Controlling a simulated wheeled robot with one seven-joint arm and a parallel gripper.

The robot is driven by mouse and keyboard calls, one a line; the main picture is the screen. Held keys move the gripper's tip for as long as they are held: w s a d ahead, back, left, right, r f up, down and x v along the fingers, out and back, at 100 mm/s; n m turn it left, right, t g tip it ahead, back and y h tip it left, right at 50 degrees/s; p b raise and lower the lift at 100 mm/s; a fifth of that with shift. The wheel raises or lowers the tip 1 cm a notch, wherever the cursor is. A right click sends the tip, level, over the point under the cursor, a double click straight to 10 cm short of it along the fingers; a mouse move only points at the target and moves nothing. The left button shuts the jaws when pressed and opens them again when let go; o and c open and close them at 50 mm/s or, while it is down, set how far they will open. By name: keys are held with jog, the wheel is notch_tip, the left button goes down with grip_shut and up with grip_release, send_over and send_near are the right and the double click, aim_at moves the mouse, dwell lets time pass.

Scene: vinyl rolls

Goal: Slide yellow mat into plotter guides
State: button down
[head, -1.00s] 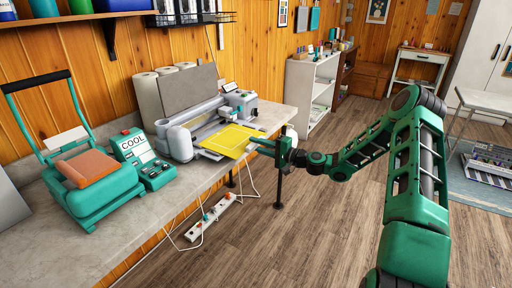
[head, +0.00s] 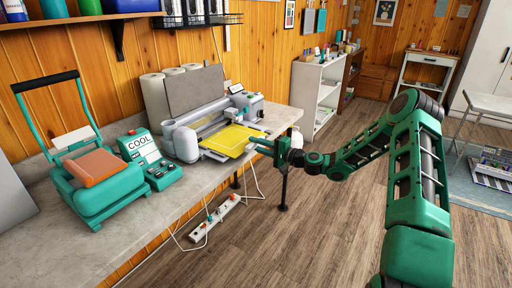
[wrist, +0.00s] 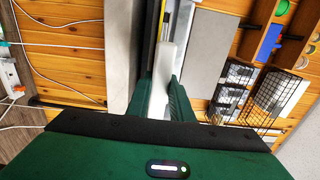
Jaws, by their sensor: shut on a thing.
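The yellow mat (head: 232,140) lies nearly flat at the front of the grey-white plotter (head: 200,127). Its far edge is at or under the plotter's front; whether it is inside the guides cannot be told. My gripper (head: 256,144) is shut on the mat's near right side, over the front of the bench. In the wrist view, my gripper (wrist: 160,95) has a pale piece between its two green fingers, and a thin yellow strip of the mat (wrist: 160,25) shows beyond, seen nearly edge-on. The guides are too small to make out.
The grey bench (head: 115,225) also holds a teal heat press (head: 95,180) and a control box marked COOL (head: 145,160), left of the plotter. White rolls (head: 155,97) stand behind it. The wooden floor at right is open.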

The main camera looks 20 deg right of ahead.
jog(key=shift+f, duration=0.1)
dwell(0.3)
jog(key=c, duration=1.5)
grip_release()
jog(key=shift+s+d, duration=0.1)
jog(key=shift+v, duration=4.35)
jog(key=shift+s, duration=0.1)
